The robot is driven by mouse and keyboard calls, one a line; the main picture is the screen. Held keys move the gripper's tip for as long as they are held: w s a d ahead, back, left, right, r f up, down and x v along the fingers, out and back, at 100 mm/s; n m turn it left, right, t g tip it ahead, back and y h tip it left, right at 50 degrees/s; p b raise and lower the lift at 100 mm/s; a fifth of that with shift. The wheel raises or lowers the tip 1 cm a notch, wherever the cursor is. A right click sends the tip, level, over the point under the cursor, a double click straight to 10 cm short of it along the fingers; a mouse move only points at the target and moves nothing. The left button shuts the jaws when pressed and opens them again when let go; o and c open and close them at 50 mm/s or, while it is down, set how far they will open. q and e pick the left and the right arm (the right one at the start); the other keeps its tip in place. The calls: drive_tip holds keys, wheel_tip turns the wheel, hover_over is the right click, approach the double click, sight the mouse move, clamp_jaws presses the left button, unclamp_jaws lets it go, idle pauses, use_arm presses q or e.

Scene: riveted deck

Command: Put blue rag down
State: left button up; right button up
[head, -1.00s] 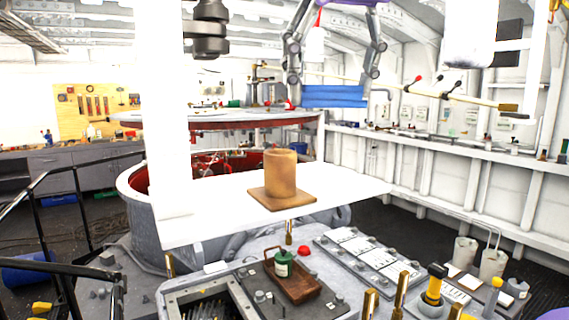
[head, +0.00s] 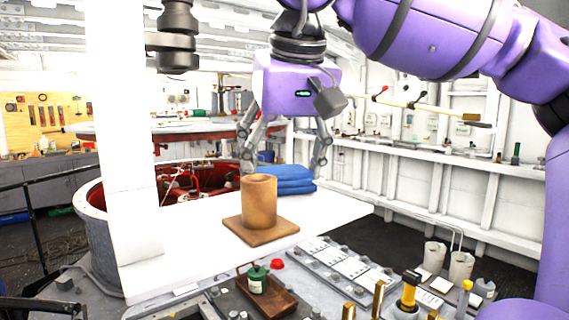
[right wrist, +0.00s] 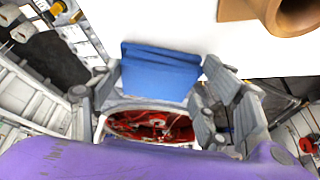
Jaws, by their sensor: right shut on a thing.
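The blue rag (head: 290,182) is a folded, layered bundle at the far edge of the white shelf (head: 340,208), behind the brown pot. My right gripper (head: 283,166) comes down from above with its two grey fingers at either side of the rag. In the right wrist view the rag (right wrist: 160,72) lies between the fingers, over or beside the white surface. The gripper is shut on it. I cannot tell whether the rag's underside touches the shelf. My left gripper is not in view.
A brown cylindrical pot (head: 259,202) on a square brown base (head: 262,234) stands on the shelf in front of the rag. A white upright post (head: 125,150) rises at the left. A round red-lined opening (head: 185,185) lies behind the shelf. The shelf's right part is clear.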

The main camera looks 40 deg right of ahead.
drive_tip(key=shift+f, duration=0.15)
drive_tip(key=o, duration=1.2)
drive_tip(key=shift+o, duration=0.2)
drive_tip(key=v, duration=1.2)
